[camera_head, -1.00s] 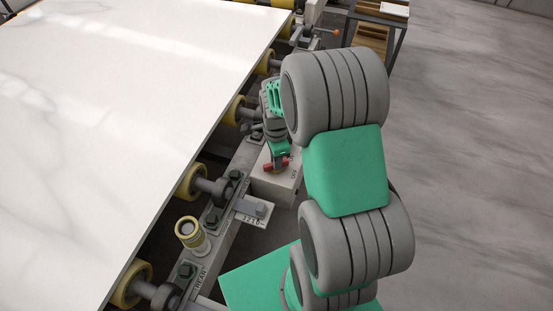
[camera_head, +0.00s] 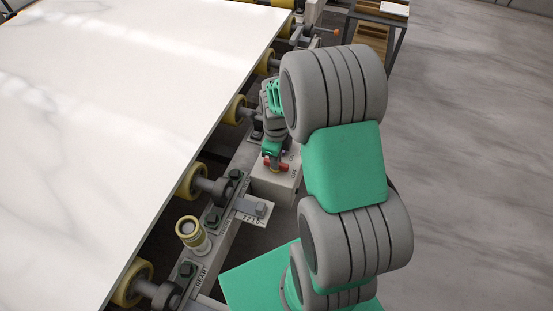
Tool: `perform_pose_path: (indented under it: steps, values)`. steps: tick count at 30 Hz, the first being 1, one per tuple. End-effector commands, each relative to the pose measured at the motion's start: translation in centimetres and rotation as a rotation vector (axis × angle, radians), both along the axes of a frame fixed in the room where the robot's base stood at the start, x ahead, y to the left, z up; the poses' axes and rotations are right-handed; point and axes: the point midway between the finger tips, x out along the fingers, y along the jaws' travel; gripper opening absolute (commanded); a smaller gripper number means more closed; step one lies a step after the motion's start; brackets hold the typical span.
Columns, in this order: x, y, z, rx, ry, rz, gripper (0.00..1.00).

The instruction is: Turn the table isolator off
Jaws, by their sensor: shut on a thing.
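The table isolator is a pale grey box (camera_head: 278,181) on the side rail of the slab table, with small dark lettering on its top. A red handle (camera_head: 284,167) shows on top of it, partly hidden by my gripper. My gripper (camera_head: 273,162) points down over the box from my green and grey arm and is shut on the red handle. The fingertips are small here, and the exact grip is hard to make out.
A white marbled slab (camera_head: 110,110) lies on yellow rollers (camera_head: 192,181) at the left. A metal rack (camera_head: 377,25) stands at the back. The grey floor at the right is clear.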

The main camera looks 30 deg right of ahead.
Motion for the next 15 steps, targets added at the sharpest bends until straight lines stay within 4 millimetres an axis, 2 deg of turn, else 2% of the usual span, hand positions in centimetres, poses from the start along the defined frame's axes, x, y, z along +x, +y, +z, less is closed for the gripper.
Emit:
perform_pose_path:
  steps: [14,15]
  values:
    - [0.08,-0.02,0.09,-0.001,-0.002,-0.014,0.00]
    - [0.08,-0.02,0.09,-0.001,-0.002,-0.014,0.18]
